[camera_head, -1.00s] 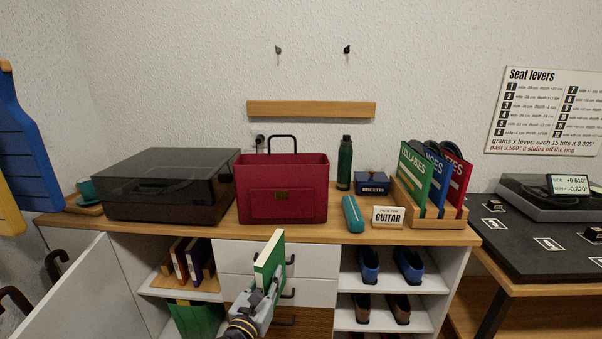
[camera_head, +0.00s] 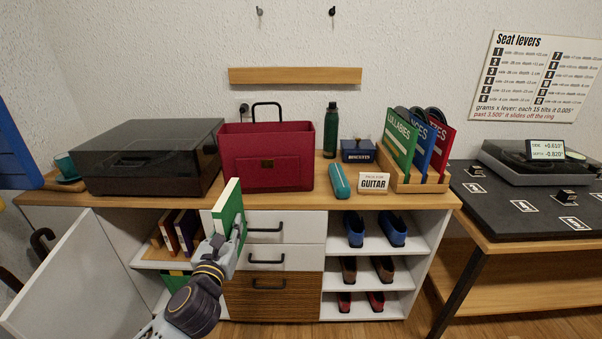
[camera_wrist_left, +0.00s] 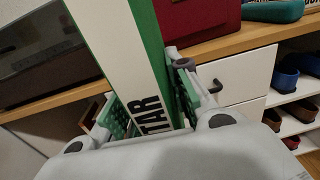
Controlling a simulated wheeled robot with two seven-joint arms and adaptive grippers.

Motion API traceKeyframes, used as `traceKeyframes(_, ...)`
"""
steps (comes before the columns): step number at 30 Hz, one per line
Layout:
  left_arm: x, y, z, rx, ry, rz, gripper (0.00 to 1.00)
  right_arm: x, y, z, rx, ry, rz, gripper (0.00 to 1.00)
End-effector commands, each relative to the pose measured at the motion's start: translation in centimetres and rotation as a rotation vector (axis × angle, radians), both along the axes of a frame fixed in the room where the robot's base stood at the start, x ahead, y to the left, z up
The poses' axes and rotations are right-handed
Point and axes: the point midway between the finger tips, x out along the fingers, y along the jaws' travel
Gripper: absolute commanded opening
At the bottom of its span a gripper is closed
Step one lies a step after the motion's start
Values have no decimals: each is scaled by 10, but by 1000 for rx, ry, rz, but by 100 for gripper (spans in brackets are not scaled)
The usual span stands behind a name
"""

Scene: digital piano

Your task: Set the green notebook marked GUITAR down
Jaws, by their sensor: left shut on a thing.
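The green notebook (camera_head: 228,210) has a white spine and stands upright in my left gripper (camera_head: 228,243), in front of the cabinet, level with its front edge. In the left wrist view the notebook (camera_wrist_left: 120,35) is between both finger pads of the left gripper (camera_wrist_left: 150,112), and the letters "TAR" show on its spine. The right gripper is not in view.
The cabinet top (camera_head: 270,202) holds a dark-lidded turntable (camera_head: 150,160), red bag (camera_head: 266,160), teal case (camera_head: 340,182), green bottle (camera_head: 331,130), biscuit tin (camera_head: 358,151) and record rack (camera_head: 420,184). Several books (camera_head: 180,232) stand in the open left compartment. A white door (camera_head: 75,280) hangs open.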

Motion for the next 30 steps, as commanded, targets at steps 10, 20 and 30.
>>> traceKeyframes(10,-9,37,-9,-1,2,72,0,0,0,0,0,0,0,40)
traceKeyframes(20,-23,65,-39,1,3,118,0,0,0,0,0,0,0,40)
traceKeyframes(30,-40,79,-77,0,2,136,0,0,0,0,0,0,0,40)
